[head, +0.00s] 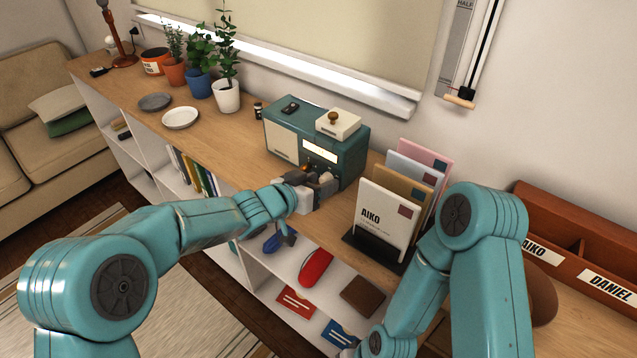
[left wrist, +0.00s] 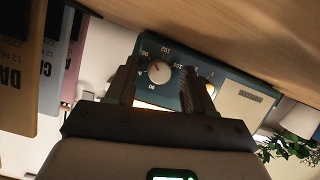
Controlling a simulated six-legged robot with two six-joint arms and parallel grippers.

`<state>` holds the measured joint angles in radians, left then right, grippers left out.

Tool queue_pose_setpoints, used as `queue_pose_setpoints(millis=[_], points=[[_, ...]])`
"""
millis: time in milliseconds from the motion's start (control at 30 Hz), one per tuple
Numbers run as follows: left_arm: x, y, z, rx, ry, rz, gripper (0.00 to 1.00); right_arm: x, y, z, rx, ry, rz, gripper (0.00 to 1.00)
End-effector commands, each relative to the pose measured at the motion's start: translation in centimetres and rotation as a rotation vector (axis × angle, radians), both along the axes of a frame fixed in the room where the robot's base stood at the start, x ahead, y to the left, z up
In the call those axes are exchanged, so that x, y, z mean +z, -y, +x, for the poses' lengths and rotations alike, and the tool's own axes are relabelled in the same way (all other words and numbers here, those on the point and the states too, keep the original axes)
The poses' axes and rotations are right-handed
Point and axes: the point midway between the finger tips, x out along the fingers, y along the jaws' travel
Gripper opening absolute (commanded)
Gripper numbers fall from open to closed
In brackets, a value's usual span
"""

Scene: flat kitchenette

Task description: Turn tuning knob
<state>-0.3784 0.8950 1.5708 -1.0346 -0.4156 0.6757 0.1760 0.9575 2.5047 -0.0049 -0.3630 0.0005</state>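The teal radio (head: 345,150) stands on the wooden shelf top, its front towards me, with a lit dial strip (head: 320,151). My left gripper (head: 318,183) is at the lower right of that front and hides the tuning knob in the head view. In the left wrist view, which is upside down, the pale round tuning knob (left wrist: 160,71) has numbers around it. My left gripper (left wrist: 162,88) is open, with one finger on each side of the knob and gaps visible. My right arm runs down out of the head view; its fingers do not show.
A card holder (head: 372,248) with upright envelopes stands close to the right of my left gripper. A small cream box (head: 338,123) lies on the radio. Potted plants (head: 228,95) and plates (head: 180,118) stand further left. An orange-brown organizer (head: 570,235) is at the right.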

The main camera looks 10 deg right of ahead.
Motion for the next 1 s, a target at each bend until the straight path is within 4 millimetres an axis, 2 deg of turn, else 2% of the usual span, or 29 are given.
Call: queue_pose_setpoints(millis=[133,267,700,800,1000], points=[[0.1,-0.3,-0.2,0.0,-0.001,-0.001,0.52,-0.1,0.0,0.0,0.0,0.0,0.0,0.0],[0.8,-1.8,-1.2,0.002,0.0,-0.001,0.52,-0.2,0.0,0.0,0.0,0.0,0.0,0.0],[4.8,-10.2,-7.4,0.003,0.001,-0.001,0.52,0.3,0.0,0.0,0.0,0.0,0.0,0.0],[5.3,-11.4,-8.2,0.002,0.001,0.0,0.52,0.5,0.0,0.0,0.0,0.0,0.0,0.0],[5.7,-12.4,-9.0,0.0,0.0,0.0,0.52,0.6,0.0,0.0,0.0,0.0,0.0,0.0]])
